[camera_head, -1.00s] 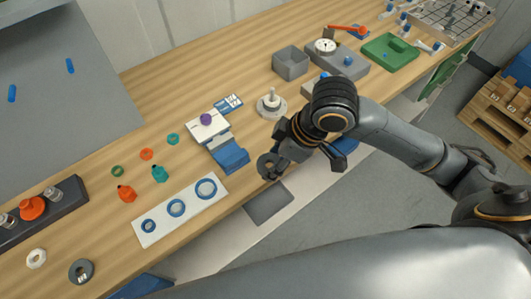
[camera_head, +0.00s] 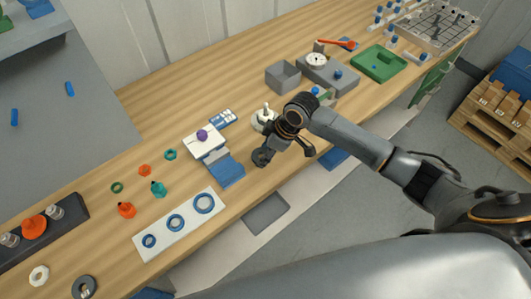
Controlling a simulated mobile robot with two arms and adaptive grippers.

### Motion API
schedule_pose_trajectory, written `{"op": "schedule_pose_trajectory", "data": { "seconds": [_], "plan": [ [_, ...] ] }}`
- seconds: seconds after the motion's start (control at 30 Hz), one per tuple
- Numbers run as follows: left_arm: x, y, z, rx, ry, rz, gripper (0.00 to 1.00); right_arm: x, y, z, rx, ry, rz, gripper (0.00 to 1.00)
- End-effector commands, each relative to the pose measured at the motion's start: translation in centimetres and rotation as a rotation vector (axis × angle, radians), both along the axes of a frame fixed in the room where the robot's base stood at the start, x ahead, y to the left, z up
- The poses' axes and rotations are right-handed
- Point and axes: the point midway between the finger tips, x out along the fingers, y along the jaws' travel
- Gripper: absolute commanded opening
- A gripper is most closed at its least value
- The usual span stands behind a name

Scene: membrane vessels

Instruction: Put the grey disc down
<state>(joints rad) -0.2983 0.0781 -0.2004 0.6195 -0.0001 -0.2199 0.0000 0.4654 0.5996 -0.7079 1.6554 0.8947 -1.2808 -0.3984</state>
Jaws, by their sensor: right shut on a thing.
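My right gripper (camera_head: 270,152) is shut on a dark grey disc (camera_head: 260,158) with a hole in it. The disc is held tilted, right of the blue stepped block (camera_head: 227,172) and just below the white round stand with a post (camera_head: 264,120). It appears in front of the wooden bench (camera_head: 240,203); its height above the wood is hard to tell. The fingers partly hide the disc. Another dark grey ring (camera_head: 84,286) lies at the lower left of the bench. My left gripper is not in view.
A white plate with several blue rings (camera_head: 178,224) lies left of the gripper. A grey open box (camera_head: 282,76) and a grey block with a dial gauge (camera_head: 327,72) stand beyond it. Bare wood shows between the blue block and the bench's near edge.

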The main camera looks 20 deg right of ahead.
Motion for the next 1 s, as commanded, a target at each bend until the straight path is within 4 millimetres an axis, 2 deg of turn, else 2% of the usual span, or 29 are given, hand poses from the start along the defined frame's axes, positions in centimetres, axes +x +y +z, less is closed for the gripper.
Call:
{"op": "schedule_pose_trajectory", "data": {
  "seconds": [0.03, 0.17, 0.53, 0.57, 0.63, 0.67, 1.0],
  "plan": [
    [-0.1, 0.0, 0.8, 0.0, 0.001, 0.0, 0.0, -0.2, 0.0, -0.5, -0.001, 0.006, -0.001, 0.23],
    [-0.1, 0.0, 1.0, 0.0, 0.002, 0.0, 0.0, -0.1, 0.0, -1.6, 0.0, 0.002, -0.001, 0.23],
    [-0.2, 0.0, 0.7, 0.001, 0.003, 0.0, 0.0, -0.1, 0.0, -2.2, 0.0, 0.0, 0.0, 0.23],
    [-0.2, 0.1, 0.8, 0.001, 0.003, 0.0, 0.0, -0.1, 0.0, -2.1, 0.0, -0.001, 0.0, 0.6],
    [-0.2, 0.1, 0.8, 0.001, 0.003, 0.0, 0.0, -0.1, 0.0, -2.1, 0.0, 0.0, 0.0, 0.74],
    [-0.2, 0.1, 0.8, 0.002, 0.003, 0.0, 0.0, -0.1, 0.0, -2.1, 0.0, 0.0, 0.0, 0.77],
    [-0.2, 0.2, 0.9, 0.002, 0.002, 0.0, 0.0, -0.1, 0.0, -1.8, 0.0, 0.0, 0.0, 0.77]
  ]
}}
